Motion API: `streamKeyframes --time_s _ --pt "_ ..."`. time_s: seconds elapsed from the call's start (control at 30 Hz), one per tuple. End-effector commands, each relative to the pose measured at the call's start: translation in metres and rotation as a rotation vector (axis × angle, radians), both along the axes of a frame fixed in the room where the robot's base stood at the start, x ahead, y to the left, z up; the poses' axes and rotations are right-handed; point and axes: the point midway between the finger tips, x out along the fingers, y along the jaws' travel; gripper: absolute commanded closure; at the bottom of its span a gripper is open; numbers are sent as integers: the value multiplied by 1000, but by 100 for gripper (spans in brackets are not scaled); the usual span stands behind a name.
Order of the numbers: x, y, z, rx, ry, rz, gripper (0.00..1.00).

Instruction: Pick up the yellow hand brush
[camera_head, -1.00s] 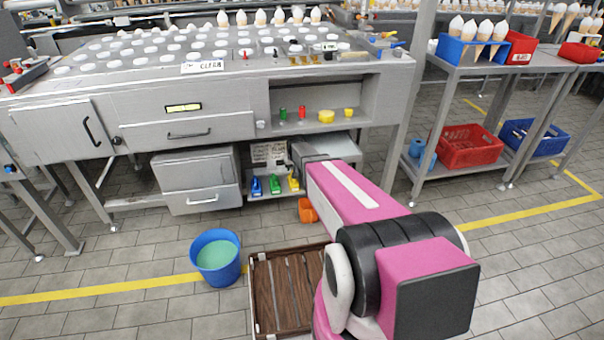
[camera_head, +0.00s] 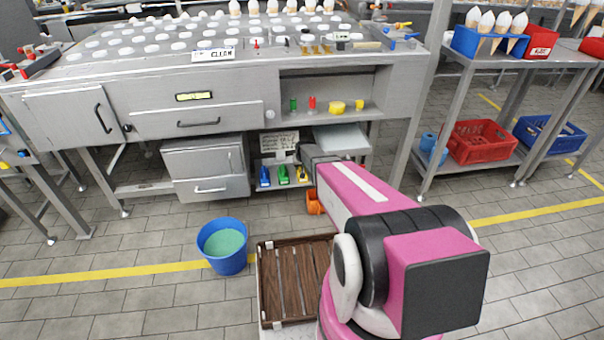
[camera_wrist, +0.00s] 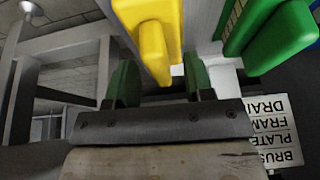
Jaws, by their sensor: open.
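The yellow hand brush (camera_head: 303,174) stands at the right end of a row with a green brush (camera_head: 284,174) and a blue brush (camera_head: 265,176) on a low shelf under the bench. My arm partly covers the space beside it. In the wrist view the yellow brush (camera_wrist: 153,38) is at the top middle, its near end reaching down toward the gap between my gripper's two dark green fingertips (camera_wrist: 160,78). My gripper is open and holds nothing. Whether the brush end is inside the gap is unclear. The green brush (camera_wrist: 278,30) is close by on the right.
The metal bench (camera_head: 160,125) overhangs the shelf. A metal cabinet (camera_head: 205,170) stands left of the brushes, and an orange container (camera_head: 313,204) is below near my arm. A blue bucket (camera_head: 222,246) and wooden crate (camera_head: 259,285) are in front. A label (camera_wrist: 272,130) shows in the wrist view.

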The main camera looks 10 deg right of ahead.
Motion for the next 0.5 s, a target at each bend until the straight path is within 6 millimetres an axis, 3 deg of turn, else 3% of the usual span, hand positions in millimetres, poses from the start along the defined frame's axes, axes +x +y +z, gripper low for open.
streamKeyframes --time_s 0.27,0.3,0.43,0.5 --pt "3 0 -8 0 0 0 52" --pt "3 0 -8 0 0 0 55" --pt "3 0 -8 0 1 0 98" --pt "3 0 -8 0 1 0 100"
